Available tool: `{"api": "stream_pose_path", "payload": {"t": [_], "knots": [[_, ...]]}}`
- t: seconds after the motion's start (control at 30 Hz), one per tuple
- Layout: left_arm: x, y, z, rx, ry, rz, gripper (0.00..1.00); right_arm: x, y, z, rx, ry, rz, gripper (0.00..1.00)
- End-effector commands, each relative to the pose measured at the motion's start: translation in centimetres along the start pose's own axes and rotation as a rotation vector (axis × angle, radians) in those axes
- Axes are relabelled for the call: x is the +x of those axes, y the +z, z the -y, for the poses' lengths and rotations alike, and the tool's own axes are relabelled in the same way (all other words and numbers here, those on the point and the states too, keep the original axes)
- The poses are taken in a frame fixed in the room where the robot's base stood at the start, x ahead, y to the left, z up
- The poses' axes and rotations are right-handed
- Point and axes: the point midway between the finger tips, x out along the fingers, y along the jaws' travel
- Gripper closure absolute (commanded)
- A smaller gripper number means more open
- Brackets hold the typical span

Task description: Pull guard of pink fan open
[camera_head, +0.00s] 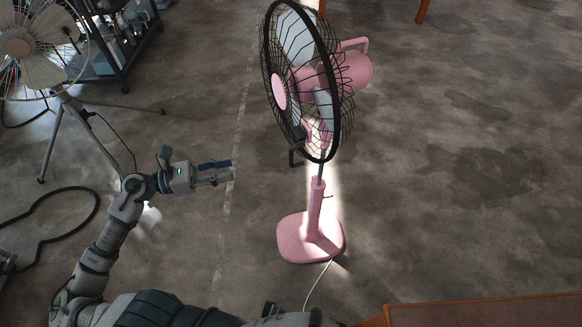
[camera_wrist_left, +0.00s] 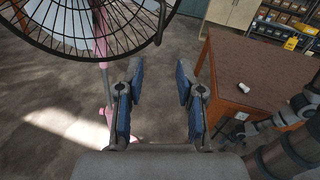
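The pink fan (camera_head: 311,225) stands upright on the floor on a pink base and pole. Its round wire guard (camera_head: 270,55) has a thick black rim and a pink hub, and it appears to sit against the rear cage. A small black handle (camera_head: 295,157) hangs at the guard's lower edge. The guard (camera_wrist_left: 72,50) and handle (camera_wrist_left: 161,22) also show in the left wrist view. My left gripper (camera_head: 232,172) is left of the fan, below the handle and apart from it. Its fingers (camera_wrist_left: 160,80) are spread and empty. My right gripper (camera_wrist_left: 228,134) shows small and dark near the table; its fingers are unclear.
A second fan (camera_head: 28,58) on a tripod stands at left, with a black cable (camera_head: 62,194) on the floor. A dark cart (camera_head: 120,45) stands behind it. A brown table (camera_wrist_left: 257,65) holds a small white object (camera_wrist_left: 244,88). The floor right of the pink fan is clear.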

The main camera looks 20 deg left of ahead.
Motion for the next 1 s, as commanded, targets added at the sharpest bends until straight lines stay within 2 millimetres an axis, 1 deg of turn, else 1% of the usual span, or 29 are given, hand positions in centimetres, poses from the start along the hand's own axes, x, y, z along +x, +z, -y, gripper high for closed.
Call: {"api": "stream_pose_path", "payload": {"t": [0.03,0.17,0.27,0.37,0.47,0.7,0.83,1.0], "knots": [[0.1,-0.6,-0.2,0.040,-0.005,-0.004,0.63,0.7,0.1,0.0,0.000,0.000,0.001,0.47],[0.4,-0.3,-0.2,0.097,-0.011,-0.004,0.63,0.8,0.1,0.0,0.001,-0.001,0.003,0.47],[1.4,-0.1,-0.2,0.103,-0.012,-0.003,0.63,0.7,0.4,0.0,0.000,-0.001,0.004,0.47],[3.0,0.0,-0.1,0.103,-0.013,-0.004,0.63,0.7,1.2,0.0,-0.001,-0.001,0.008,0.47],[4.9,0.1,-0.1,0.101,-0.013,-0.002,0.63,0.7,2.4,0.0,-0.003,-0.001,0.014,0.47],[9.4,0.2,-0.1,0.100,-0.011,0.000,0.63,0.4,5.6,0.0,-0.008,-0.001,0.026,0.47],[12.0,0.2,-0.1,0.100,-0.012,0.000,0.63,-0.5,6.1,0.0,-0.009,0.000,0.027,0.47],[15.1,0.2,-0.1,0.099,-0.010,0.001,0.63,-1.8,5.7,0.0,-0.009,0.000,0.023,0.47]]}}
